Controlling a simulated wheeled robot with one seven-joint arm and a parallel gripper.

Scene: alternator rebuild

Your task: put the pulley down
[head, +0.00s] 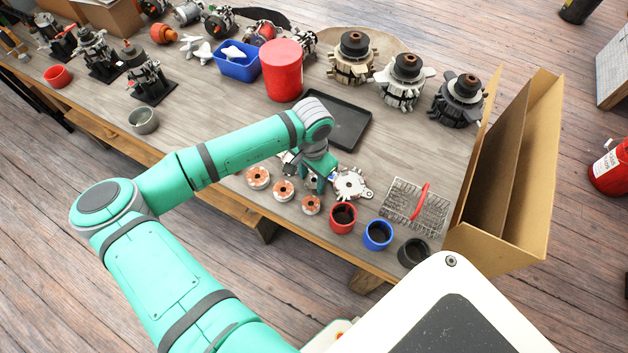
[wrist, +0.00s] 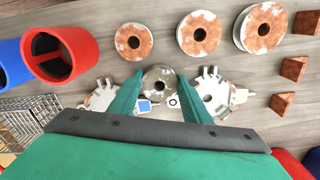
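The pulley (wrist: 158,80) is a grey metal disc with a dark centre hole. In the wrist view it sits between the two teal fingers of my gripper (wrist: 160,82), with a fingertip against each side. My gripper (head: 314,184) is low over the front part of the workbench (head: 215,115) in the head view, where it mostly hides the pulley. I cannot tell whether the pulley's underside touches the bench.
Pale metal end plates (head: 352,184) (wrist: 102,96) flank my gripper. Three coppery rings (head: 283,190) lie in a row beside it. Red (head: 343,217), blue (head: 378,234) and dark cups, a wire basket (head: 415,207) and a black tray (head: 338,125) are nearby.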

